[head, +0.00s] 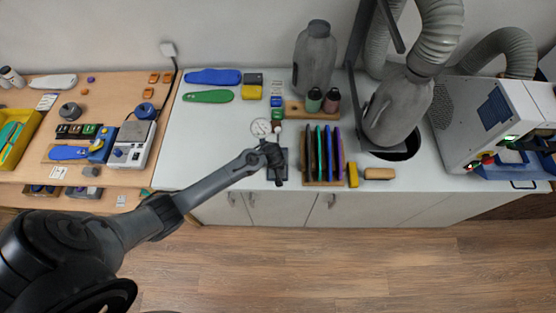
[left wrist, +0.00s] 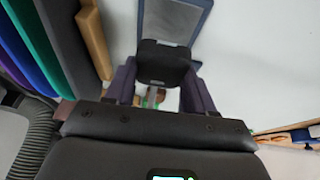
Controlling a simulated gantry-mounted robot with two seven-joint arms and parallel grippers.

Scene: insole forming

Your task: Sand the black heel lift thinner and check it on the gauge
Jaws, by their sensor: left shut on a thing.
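My left gripper (head: 277,174) is over the near part of the bench, and in the left wrist view its two fingers (left wrist: 163,85) are shut on the black heel lift (left wrist: 164,63). The lift is a small dark block with a pale mark on its near face. A grey sanding board with a blue-grey frame (left wrist: 175,18) lies just beyond the lift; I cannot tell whether they touch. In the head view the arm and gripper hide the lift and much of the board. The white dial gauge (head: 261,128) stands just behind the gripper. My right gripper is not in view.
A rack of coloured sheets (head: 324,155) stands close right of the gripper, with a yellow block (head: 353,175) and a tan block (head: 379,174) beside it. Bottles (head: 314,100) stand behind. Blue and green insoles (head: 208,97) lie back left. The white bench left of the gauge is clear.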

